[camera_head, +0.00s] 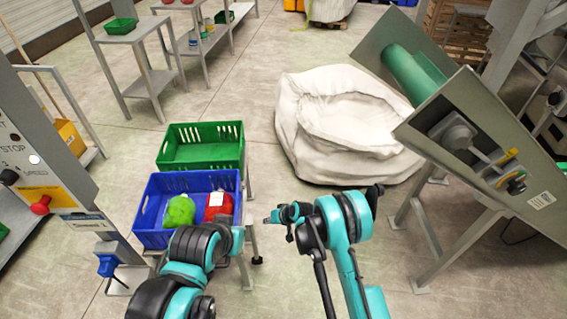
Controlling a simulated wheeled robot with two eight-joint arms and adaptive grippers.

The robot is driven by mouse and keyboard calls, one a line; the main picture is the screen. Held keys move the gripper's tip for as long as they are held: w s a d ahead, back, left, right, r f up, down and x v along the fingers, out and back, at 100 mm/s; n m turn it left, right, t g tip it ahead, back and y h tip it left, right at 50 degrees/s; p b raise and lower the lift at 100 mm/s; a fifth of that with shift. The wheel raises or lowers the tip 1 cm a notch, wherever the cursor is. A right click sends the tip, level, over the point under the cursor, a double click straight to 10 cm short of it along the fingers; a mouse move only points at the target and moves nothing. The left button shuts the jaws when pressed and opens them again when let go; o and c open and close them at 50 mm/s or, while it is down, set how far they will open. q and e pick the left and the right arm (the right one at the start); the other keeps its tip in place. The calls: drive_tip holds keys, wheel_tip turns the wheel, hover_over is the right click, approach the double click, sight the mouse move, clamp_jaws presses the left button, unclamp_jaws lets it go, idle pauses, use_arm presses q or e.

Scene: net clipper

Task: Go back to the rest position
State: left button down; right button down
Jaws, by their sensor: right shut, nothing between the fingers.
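My right arm reaches up from the bottom centre. Its small teal and dark gripper (268,219) points left, just right of the blue crate's stand. It is shut and holds nothing. My left arm (192,250) comes in from the lower left, folded in front of the blue crate (150,212). I cannot make out the left gripper's fingers. In the blue crate lie a green net bag (180,210) and a red net bag (218,206) with a white label. My left arm hides part of the crate's front edge.
An empty green crate (201,133) stands behind the blue one. A big white sack (345,125) is on the floor ahead. A tilted grey machine (470,130) stands at right, a control panel (40,165) with a red button at left. Shelves stand behind. Floor between is clear.

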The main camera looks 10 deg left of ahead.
drive_tip(key=shift+d, duration=0.1)
drive_tip(key=s+d+r+m+t+h, duration=0.1)
drive_tip(key=d+r, duration=0.7)
drive_tip(key=r, duration=0.5)
drive_tip(key=s+d+r+m+t+h, duration=0.1)
drive_tip(key=d+r+h, duration=0.1)
drive_tip(key=d+r, duration=0.9)
drive_tip(key=s+d+r+t+h, duration=0.1)
drive_tip(key=s+d+r, duration=0.6)
drive_tip(key=s+r, duration=0.35)
drive_tip(key=s+d+m+t+h, duration=0.1)
drive_tip(key=s+d+h, duration=0.1)
drive_tip(key=s+d, duration=0.6)
drive_tip(key=s, duration=0.4)
drive_tip(key=shift+s+d+r+m+h, duration=0.3)
drive_tip(key=shift+m, duration=0.1)
